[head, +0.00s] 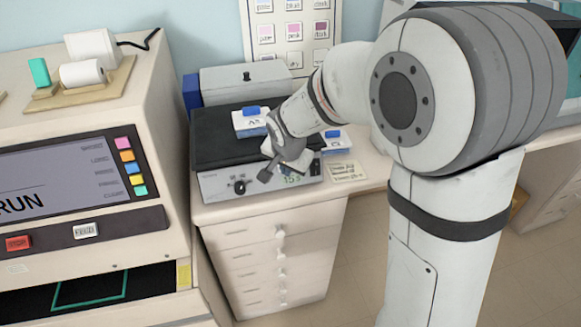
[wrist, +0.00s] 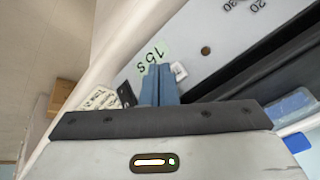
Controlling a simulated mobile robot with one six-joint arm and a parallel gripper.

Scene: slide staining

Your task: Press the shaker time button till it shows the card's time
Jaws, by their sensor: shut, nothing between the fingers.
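The shaker (head: 214,187) has a black platform and a pale front panel. Its green-lit display (wrist: 157,50) reads 15 s, upside down in the wrist view. A small white square button (wrist: 179,71) is on the panel beside the display. My gripper (wrist: 158,68) is shut and empty, its blue fingertips over the panel between display and button. I cannot tell whether they touch it. In the head view my wrist hides part of the panel. The card (head: 346,171) lies on the counter right of the shaker, its writing too small to read.
Blue-capped containers (head: 250,122) are on and beside the platform. A grey box (head: 250,82) stands behind. A large stainer (head: 75,170) with a RUN screen is close on the left. Drawers (head: 262,265) are below the counter.

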